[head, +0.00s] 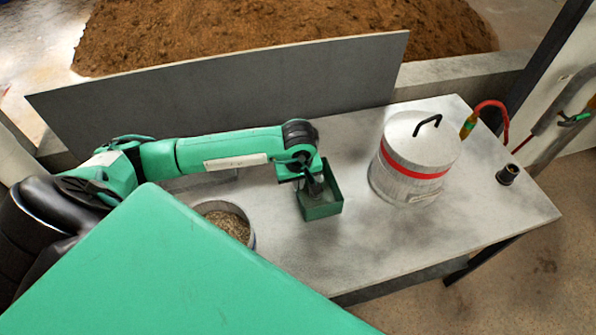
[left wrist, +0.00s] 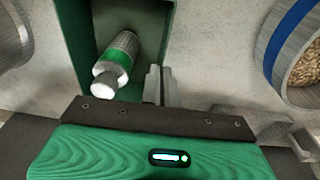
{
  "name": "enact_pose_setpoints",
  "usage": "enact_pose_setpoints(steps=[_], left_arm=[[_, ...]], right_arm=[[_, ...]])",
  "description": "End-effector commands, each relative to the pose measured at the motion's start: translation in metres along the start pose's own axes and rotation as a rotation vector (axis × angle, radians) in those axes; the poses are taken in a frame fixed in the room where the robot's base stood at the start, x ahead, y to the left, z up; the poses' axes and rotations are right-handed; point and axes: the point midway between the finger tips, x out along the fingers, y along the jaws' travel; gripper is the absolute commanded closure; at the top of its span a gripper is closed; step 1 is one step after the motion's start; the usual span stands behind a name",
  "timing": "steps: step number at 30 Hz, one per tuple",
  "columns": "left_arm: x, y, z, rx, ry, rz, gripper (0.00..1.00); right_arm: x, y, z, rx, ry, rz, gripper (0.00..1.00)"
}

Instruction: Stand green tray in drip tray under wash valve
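The green tray (head: 321,211) is a small open box over the middle of the table in the head view. In the left wrist view the tray (left wrist: 76,35) fills the top, with a silver cylinder with a green band (left wrist: 121,53) inside it. My left gripper (head: 313,186) comes down at the tray. Its grey fingers (left wrist: 161,86) sit close together at one tray wall and look shut on it. Whether the tray touches the table cannot be told. A green-handled valve (head: 577,119) is on the wall at the far right. No drip tray can be made out. My right gripper is out of view.
A lidded canister (head: 392,186) with a red band stands right of the tray. A pot of grain (head: 229,224) stands left of it. A red hose (head: 493,104) and a black cylinder (head: 508,174) are at the table's right end. A grey panel (head: 230,90) stands behind.

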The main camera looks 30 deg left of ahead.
Motion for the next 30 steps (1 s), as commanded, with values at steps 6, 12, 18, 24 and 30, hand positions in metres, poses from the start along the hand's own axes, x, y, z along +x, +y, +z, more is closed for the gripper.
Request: enact_pose_setpoints(steps=[6,12,18,24,30], left_arm=[[0.02,0.0,0.003,-0.001,0.0,0.002,1.0],[0.02,0.0,0.002,0.0,0.001,0.002,1.0],[0.023,-0.001,0.003,0.0,0.0,0.0,0.86],[0.023,-0.001,0.003,0.0,0.0,0.0,0.76],[0.021,-0.001,0.003,0.0,-0.001,0.0,0.76]], right_arm=[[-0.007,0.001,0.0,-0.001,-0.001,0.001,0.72],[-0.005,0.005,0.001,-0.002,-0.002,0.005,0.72],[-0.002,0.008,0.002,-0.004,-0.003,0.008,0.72],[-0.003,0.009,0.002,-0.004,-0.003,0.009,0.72],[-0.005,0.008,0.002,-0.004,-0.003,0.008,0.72]])
